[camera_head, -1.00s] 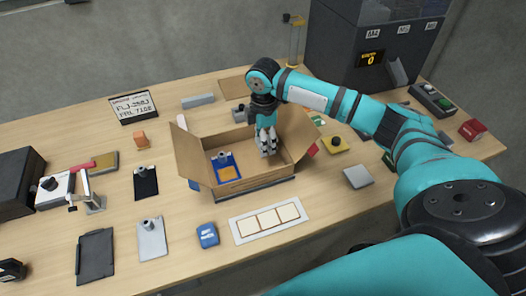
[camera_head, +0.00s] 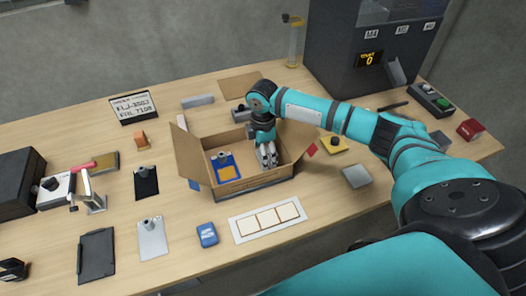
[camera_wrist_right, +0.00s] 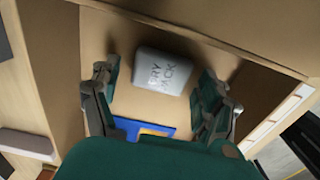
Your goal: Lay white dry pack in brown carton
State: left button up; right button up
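The brown carton (camera_head: 240,186) stands open on the table with its flaps out; its walls also show in the right wrist view (camera_wrist_right: 50,60). My right gripper (camera_head: 268,160) reaches down inside its right part. In the right wrist view the fingers of this gripper (camera_wrist_right: 160,100) are spread. The white dry pack (camera_wrist_right: 162,72), lettered "DRY PACK", lies flat over the carton floor between and beyond the fingertips, with gaps at the sides. I cannot make out the pack in the head view. My left gripper is not in view.
A blue card with an orange patch (camera_head: 224,163) lies in the carton's left part. Around the carton are a white framed strip (camera_head: 268,220), a blue pack (camera_head: 207,235), a grey plate (camera_head: 357,176) and a yellow plate (camera_head: 334,145). A dark machine (camera_head: 375,45) stands at the back right.

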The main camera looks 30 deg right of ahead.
jog(key=shift+r, duration=0.1)
notch_tip(320, 180, up, 12)
jog(key=b, duration=0.1)
dwell(0.5)
jog(key=shift+r, duration=0.1)
